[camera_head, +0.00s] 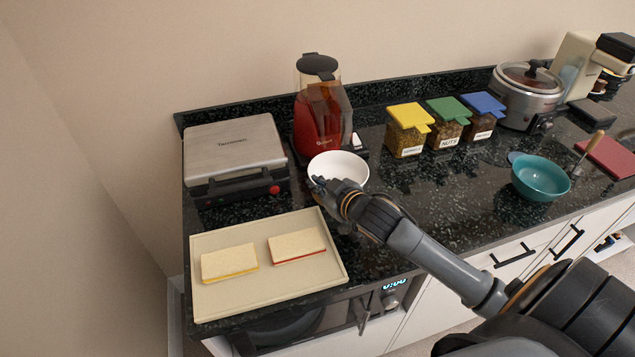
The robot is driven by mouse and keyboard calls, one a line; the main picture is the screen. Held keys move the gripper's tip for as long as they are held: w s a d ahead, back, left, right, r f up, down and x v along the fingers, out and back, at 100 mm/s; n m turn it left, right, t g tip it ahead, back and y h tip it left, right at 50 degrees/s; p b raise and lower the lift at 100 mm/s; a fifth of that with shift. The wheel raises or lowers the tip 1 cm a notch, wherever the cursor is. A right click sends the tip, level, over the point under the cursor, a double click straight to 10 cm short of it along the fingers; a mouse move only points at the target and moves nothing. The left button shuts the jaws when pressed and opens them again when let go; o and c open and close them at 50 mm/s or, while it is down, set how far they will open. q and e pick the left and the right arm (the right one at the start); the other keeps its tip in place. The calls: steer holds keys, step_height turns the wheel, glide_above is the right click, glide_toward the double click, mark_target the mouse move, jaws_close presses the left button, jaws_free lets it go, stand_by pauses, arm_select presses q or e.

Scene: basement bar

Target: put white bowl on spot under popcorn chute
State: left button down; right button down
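The white bowl (340,165) is upright in front of the red popcorn machine (322,122), with its back rim close to the machine's front. The machine's chute and the spot under it are hard to make out. My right gripper (319,184) reaches in from the right and is at the bowl's near left rim. It covers part of the bowl's front. Its fingers are small and dark, and whether they are closed on the rim does not show clearly. My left gripper is not in view.
A silver press (235,150) stands left of the machine. A tray (210,297) with two sandwiches lies at the front left. Lidded jars (408,135), a teal bowl (541,178) and a cooker (527,95) stand to the right.

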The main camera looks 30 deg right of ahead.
steer(key=shift+f, duration=0.1)
steer(key=c, duration=1.5)
jaws_free()
steer(key=b+v, duration=0.1)
steer(key=v, duration=1.1)
steer(key=shift+s, duration=0.1)
